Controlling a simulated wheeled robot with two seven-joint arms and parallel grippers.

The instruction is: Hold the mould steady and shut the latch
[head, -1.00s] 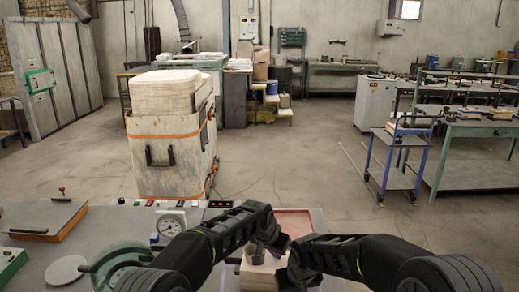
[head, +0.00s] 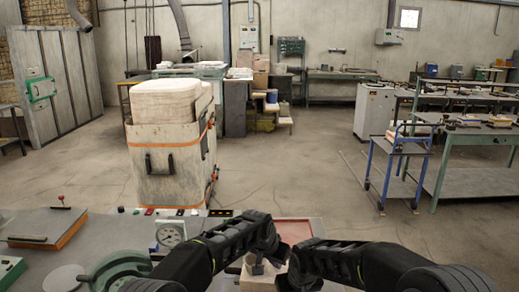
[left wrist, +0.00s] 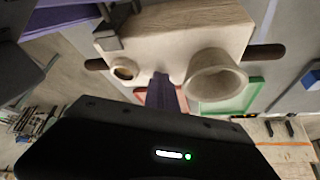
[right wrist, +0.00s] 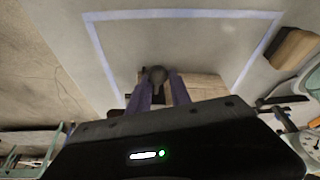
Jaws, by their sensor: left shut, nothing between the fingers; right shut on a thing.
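The mould is a pale wooden block (head: 258,282) low in the middle of the head view, partly hidden by my arms. In the left wrist view the mould (left wrist: 178,30) has a wide round cup, a smaller hole and dark rods at its sides. A grey metal fitting (left wrist: 112,38), perhaps the latch, sits at its upper left. My left gripper (head: 279,250) is shut and empty above the mould; its purple fingers (left wrist: 164,90) point between cup and hole. My right gripper (right wrist: 158,92) is shut on a dark, rounded part at the mould's end. The mould's wood (right wrist: 208,87) shows behind it.
The grey bench carries a red-edged tray (head: 294,228), a dial gauge (head: 170,233), a green round fixture (head: 118,268) and a flat disc (head: 62,278) at left. A pale bin cart (head: 172,140) stands beyond the bench. Open floor lies to its right.

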